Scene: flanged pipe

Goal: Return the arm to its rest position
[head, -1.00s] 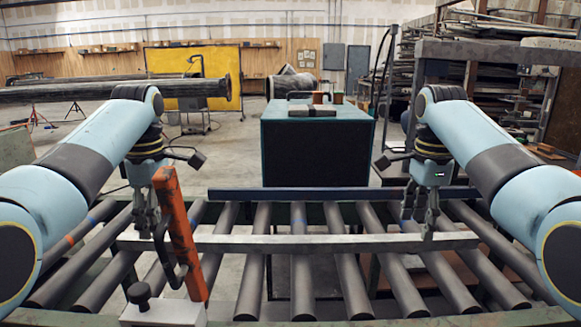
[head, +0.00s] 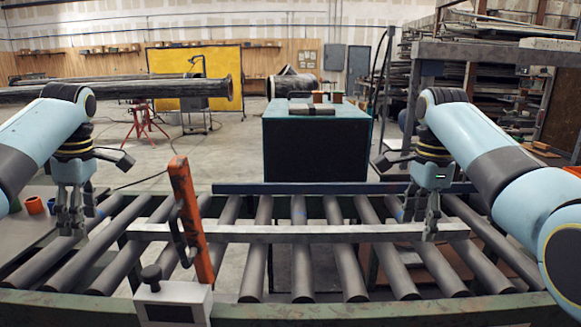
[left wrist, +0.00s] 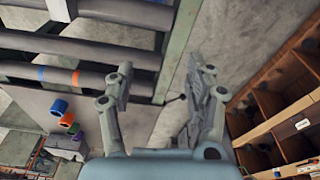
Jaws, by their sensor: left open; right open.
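My left gripper (head: 70,232) hangs fingers down at the far left of the head view, over the left end of the roller conveyor (head: 300,312). Its fingers are apart with nothing between them in the left wrist view (left wrist: 160,70). My right gripper (head: 420,232) hangs over the right part of the conveyor, near the right end of a grey bar (head: 300,233). It is open and holds nothing that I can see; the bar passes close to its fingertips, and I cannot tell whether they touch. Both arms are bent with the wrists pointing down.
A dark flanged pipe (head: 150,90) lies beyond at left. A teal block (head: 315,145) stands behind the conveyor.

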